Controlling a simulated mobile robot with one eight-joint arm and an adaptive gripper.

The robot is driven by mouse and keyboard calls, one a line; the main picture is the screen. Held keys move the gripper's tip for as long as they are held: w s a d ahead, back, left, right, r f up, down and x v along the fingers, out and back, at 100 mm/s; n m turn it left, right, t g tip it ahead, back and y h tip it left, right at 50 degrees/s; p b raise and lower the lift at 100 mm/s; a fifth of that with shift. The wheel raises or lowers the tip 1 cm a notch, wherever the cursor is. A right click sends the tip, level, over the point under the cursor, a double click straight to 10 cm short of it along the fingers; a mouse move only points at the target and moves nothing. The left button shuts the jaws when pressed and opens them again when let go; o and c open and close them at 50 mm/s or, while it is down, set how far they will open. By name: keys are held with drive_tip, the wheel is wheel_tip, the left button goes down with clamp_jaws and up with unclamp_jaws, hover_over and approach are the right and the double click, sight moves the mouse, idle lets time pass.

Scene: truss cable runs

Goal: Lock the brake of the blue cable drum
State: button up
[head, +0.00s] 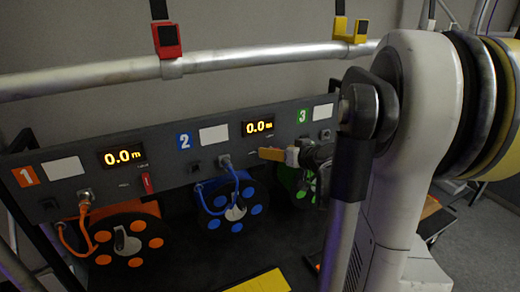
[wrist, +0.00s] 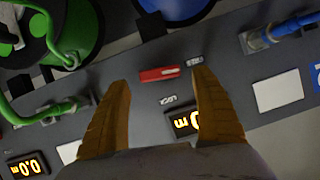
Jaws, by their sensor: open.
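The blue cable drum (head: 230,207) hangs below the panel's middle section, and its edge shows at the top of the wrist view (wrist: 185,8). Its brake is a small red lever (wrist: 158,74) on the grey panel, lying across the wrist view between a LOCK label and another small label. My gripper (wrist: 161,79) is open and empty, with one tan finger on each side of the lever. I cannot tell whether the fingertips touch the panel. In the head view my gripper (head: 279,154) is right of the blue drum, hiding that lever.
The orange drum (head: 127,242) with its red lever (head: 147,183) is at left. The green drum (head: 300,187) is partly behind my arm. A blue cable (head: 240,180) plugs into the panel (head: 215,163). A truss pipe (head: 230,60) runs above.

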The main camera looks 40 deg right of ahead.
drive_tip(key=shift+x, duration=1.3)
drive_tip(key=c, duration=1.2)
